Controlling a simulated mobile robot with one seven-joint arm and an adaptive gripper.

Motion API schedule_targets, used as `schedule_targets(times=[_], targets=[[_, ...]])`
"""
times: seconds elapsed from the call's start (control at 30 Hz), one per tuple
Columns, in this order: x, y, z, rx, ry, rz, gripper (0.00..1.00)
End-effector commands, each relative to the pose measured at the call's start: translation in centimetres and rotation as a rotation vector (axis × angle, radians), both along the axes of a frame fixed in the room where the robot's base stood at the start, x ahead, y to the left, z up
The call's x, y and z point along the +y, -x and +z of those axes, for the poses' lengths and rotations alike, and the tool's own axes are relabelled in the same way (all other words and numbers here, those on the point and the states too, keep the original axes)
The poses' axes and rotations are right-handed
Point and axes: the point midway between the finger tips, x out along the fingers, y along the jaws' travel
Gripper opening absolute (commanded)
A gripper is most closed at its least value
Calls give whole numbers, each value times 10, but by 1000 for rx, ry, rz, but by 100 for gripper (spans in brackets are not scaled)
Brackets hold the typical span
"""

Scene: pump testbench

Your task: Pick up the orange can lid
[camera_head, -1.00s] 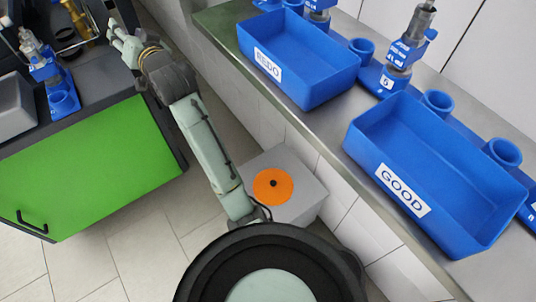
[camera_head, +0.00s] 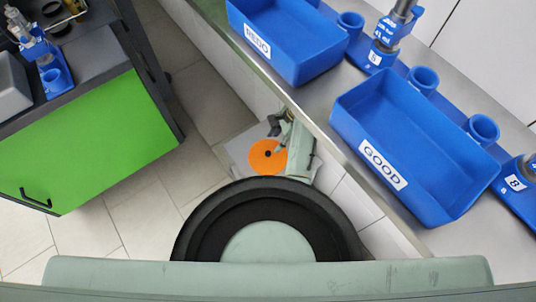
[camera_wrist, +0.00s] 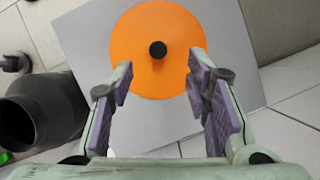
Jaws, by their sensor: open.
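The orange can lid (camera_head: 266,157) is a flat round disc with a black knob at its centre. It lies on a grey box-like stand (camera_head: 238,150) near the floor, below the steel bench. In the wrist view the lid (camera_wrist: 135,70) fills the upper middle, and its black knob (camera_wrist: 158,50) stands up from it. My gripper (camera_wrist: 158,85) is open and empty. In this view its two fingertips flank the lower part of the lid, with the knob ahead of and between them. In the head view my arm partly covers the lid's right edge.
A steel bench (camera_head: 310,112) with blue bins marked REDO (camera_head: 285,45) and GOOD (camera_head: 400,150) runs along the right. A green-fronted cabinet (camera_head: 90,150) stands at the left. Tiled floor (camera_head: 140,225) lies open between them. A dark cylinder (camera_wrist: 40,110) is left in the wrist view.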

Motion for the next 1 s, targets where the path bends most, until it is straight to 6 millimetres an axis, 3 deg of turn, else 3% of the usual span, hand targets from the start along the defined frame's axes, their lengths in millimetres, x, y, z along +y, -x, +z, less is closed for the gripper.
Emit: schedule_targets(times=[0.1,0.37,0.6,0.9,1.0], targets=[[7,2,-17,0,0,2,44],[14,5,-36,-2,1,4,44],[24,10,-69,-3,1,4,44],[26,10,-76,-6,2,4,44],[26,10,-76,-6,2,4,39]])
